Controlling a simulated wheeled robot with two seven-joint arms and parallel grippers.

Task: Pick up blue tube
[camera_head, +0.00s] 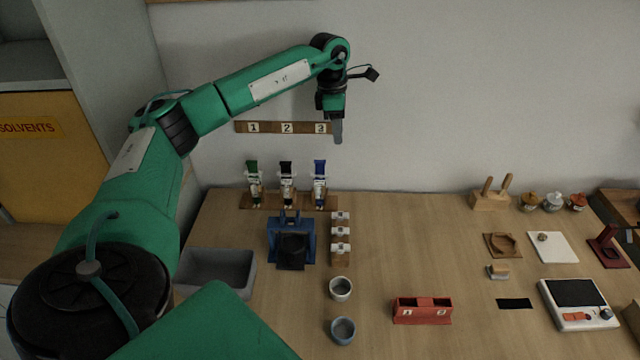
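The blue tube (320,170) stands upright at the right end of a small wooden rack at the back of the table, against the wall. A black tube (287,171) and a green tube (252,171) stand to its left in the same row. My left gripper (337,132) points down in the air, above and slightly right of the blue tube and clear of it. Its fingers overlap from this side, so I cannot tell whether they are open or shut. My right gripper is not in view.
A wall strip numbered 1, 2, 3 (270,127) is behind the gripper. A blue stand (307,226) and small white-topped blocks (340,233) are in front of the tubes. Cups (340,289), a grey bin (247,285) and a red holder (422,318) stand nearer. The table's back centre right is clear.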

